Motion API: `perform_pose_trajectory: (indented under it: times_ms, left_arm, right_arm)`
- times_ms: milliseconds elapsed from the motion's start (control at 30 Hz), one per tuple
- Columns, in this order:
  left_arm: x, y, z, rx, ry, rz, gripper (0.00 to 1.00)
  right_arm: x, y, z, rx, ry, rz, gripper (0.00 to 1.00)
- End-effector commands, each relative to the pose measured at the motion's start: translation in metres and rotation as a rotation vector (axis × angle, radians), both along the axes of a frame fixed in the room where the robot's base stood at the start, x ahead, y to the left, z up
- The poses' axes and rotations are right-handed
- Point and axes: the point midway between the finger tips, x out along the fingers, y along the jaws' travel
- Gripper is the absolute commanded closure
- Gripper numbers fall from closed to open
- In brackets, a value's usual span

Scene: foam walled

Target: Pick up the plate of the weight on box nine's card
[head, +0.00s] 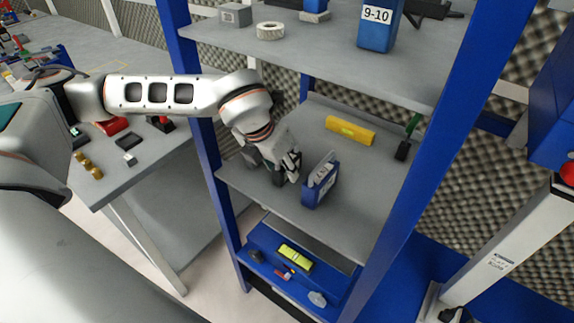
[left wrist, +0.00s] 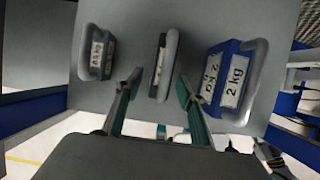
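In the left wrist view three handled weights stand in a row on a grey shelf. The right one is a blue weight (left wrist: 228,82) with a "2 kg" label; what seems to be the same one shows in the head view (head: 320,180). The middle one is a dark, narrow weight (left wrist: 160,65) with a grey handle, its label unreadable. The left one is a dark weight (left wrist: 97,53) with a blurred label. My left gripper (left wrist: 158,83) is open, its fingers on either side of the middle weight's near end; it also shows in the head view (head: 290,168). No readable box nine card shows.
A blue bin marked "9-10" (head: 376,30) stands on the shelf above. A yellow object (head: 350,131) lies behind the weights. Blue uprights (head: 195,105) flank the shelf. A lower blue tray (head: 250,238) holds small items. A grey table (head: 145,175) stands at left.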

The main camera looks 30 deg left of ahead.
Motion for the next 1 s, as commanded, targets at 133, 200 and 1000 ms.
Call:
perform_pose_trajectory:
  times_ms: [133,200,1000]
  left_arm:
    - [0.023,-0.003,0.001,0.000,-0.003,0.000,0.61]
    - [0.024,-0.003,-0.006,0.001,0.001,-0.001,0.61]
    - [0.027,-0.004,-0.009,-0.002,-0.007,-0.001,1.00]
  right_arm:
    - [-0.001,0.000,0.000,0.000,0.003,0.000,0.60]
    - [-0.001,0.000,0.000,0.001,0.005,0.001,0.60]
    - [0.000,0.002,0.004,0.003,-0.002,0.000,0.60]
